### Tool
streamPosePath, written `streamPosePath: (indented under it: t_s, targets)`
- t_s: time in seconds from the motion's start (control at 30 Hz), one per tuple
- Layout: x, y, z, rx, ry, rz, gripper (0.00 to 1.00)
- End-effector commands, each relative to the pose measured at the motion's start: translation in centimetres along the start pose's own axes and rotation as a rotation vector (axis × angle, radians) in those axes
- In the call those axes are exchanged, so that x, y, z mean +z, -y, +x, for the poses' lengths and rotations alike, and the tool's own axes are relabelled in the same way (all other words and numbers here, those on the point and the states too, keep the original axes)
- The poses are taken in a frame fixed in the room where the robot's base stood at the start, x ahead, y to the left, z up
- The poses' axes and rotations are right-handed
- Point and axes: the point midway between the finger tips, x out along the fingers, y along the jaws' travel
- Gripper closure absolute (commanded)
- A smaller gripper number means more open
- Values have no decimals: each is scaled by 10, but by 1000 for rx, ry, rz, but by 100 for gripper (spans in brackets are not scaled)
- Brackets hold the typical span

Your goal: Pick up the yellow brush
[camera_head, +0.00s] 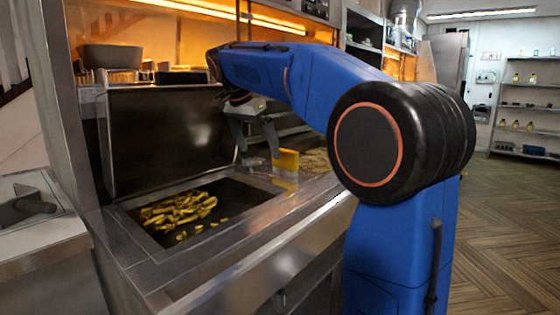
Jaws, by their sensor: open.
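The yellow brush (286,160) stands on the metal counter of the frying station, to the right of the basin with fries. My gripper (257,147) hangs from my blue arm, pointing down, just left of and above the brush. Its two fingers are apart, with one finger close to the brush's upper left edge. I cannot tell from this view whether that finger touches the brush. The lower end of the brush is hard to make out against the counter.
A sunken basin (122,217) holds fries (180,211). A dark upright metal panel (168,138) stands behind it. A separate counter (40,240) is at the left. Shelves (526,106) stand far right, with open wooden floor (505,235) in front.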

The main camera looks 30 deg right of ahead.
Motion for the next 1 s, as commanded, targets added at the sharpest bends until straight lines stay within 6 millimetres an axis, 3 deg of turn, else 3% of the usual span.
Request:
streamPosePath:
  t_s: [0.6,1.0]
  targets:
    - [-94,0,40,2,0,2,0]
    - [-104,0,56,1,1,0,0]
